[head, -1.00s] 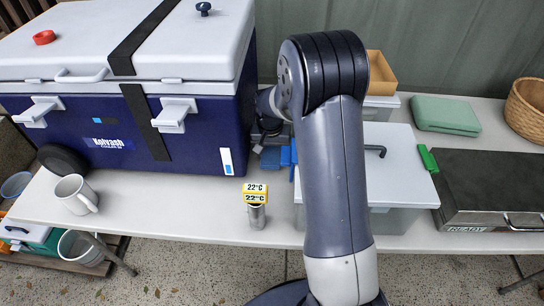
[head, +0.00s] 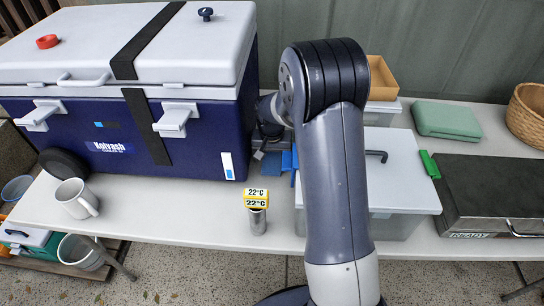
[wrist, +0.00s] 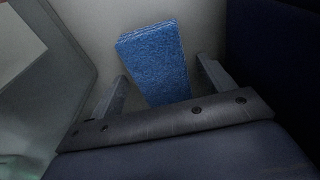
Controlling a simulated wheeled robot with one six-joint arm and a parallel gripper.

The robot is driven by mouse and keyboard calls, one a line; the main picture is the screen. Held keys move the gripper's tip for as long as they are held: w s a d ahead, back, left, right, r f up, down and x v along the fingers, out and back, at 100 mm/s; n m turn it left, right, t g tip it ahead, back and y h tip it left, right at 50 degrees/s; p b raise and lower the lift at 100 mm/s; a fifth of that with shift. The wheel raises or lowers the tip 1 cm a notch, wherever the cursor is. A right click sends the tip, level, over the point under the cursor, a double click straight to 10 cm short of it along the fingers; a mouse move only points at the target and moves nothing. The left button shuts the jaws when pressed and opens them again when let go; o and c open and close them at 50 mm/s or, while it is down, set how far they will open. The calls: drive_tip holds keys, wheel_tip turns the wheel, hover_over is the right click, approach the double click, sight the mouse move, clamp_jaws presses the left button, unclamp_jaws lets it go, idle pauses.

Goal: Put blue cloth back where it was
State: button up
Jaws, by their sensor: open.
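The blue cloth (wrist: 158,65) is a folded, textured rectangle in the wrist view, on a pale surface. My gripper (wrist: 162,72) is open, with one finger on each side of the cloth's near part. I see no finger closed on it, and cannot tell whether either touches it. In the head view, the blue cloth (head: 278,161) shows in the gap between the cooler and the clear box. There my gripper (head: 267,138) is small, dark and partly hidden behind my arm.
The blue cooler (head: 190,150) stands close on the left of the gap. The lidded clear box (head: 395,165) is on the right. A white mug (head: 76,198) and black case (head: 495,190) sit farther out on the table (head: 170,218).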

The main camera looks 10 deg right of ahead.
sight(272, 163)
wheel_tip(272, 163, up, 12)
drive_tip(key=s+p, duration=0.1)
drive_tip(key=shift+s+a, duration=0.2)
idle(1.3)
